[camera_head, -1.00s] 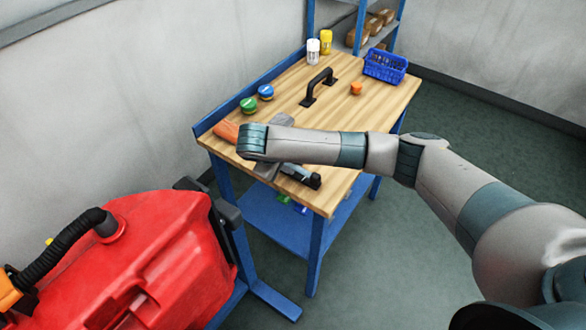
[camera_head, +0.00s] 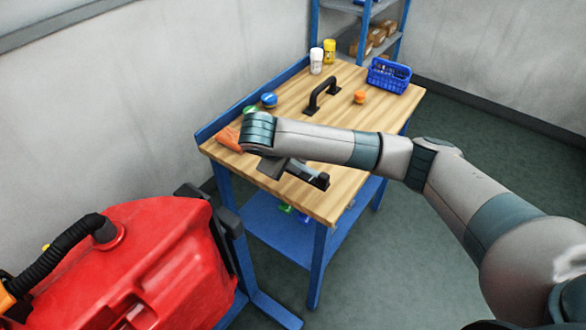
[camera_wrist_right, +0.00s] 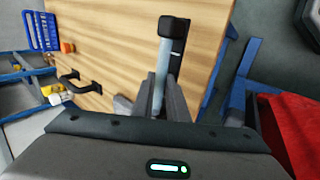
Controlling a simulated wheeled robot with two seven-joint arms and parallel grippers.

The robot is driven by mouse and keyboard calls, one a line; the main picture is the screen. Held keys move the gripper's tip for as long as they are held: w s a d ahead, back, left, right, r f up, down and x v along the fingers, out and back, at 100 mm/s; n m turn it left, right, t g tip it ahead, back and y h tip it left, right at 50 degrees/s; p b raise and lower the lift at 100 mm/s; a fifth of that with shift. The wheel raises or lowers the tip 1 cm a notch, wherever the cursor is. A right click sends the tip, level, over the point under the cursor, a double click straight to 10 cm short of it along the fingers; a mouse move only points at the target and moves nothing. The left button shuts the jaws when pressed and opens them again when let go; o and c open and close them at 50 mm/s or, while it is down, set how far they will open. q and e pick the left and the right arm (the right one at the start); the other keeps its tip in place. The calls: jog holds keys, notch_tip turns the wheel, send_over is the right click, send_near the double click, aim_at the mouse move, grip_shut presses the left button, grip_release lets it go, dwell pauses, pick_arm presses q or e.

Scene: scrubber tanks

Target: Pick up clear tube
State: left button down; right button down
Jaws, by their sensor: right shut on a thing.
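The clear tube (camera_wrist_right: 164,60) is a pale, translucent cylinder in the right wrist view. Its bluish length also shows in the head view (camera_head: 301,172). My right gripper (camera_wrist_right: 160,92) is shut on the tube, with grey fingers at either side of it. In the head view the gripper (camera_head: 276,167) is over the table's near end, partly hidden by my forearm. The tube's far end is beside a black piece (camera_head: 320,181) on the table; I cannot tell whether they touch. My left gripper is not in view.
The wooden table (camera_head: 345,120) bears a black handle (camera_head: 322,93), a blue basket (camera_head: 388,75), an orange knob (camera_head: 360,97), white (camera_head: 316,62) and yellow (camera_head: 329,50) bottles, and a blue round piece (camera_head: 269,100). A red tank machine (camera_head: 140,260) stands at lower left.

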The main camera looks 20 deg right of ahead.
jog(key=s+d+r+p, duration=0.2)
jog(key=s+d+r, duration=0.2)
jog(key=s, duration=0.5)
notch_tip(320, 180, up, 2)
jog(key=shift+d+r, duration=0.1)
jog(key=shift+d, duration=0.1)
jog(key=s+a+r+m+g+h+b, duration=0.1)
jog(key=s+a+m+g+b, duration=0.2)
jog(key=s+m, duration=0.4)
jog(key=s+g, duration=0.1)
jog(key=s, duration=0.2)
jog(key=shift+m, duration=0.3)
jog(key=shift+s, duration=0.1)
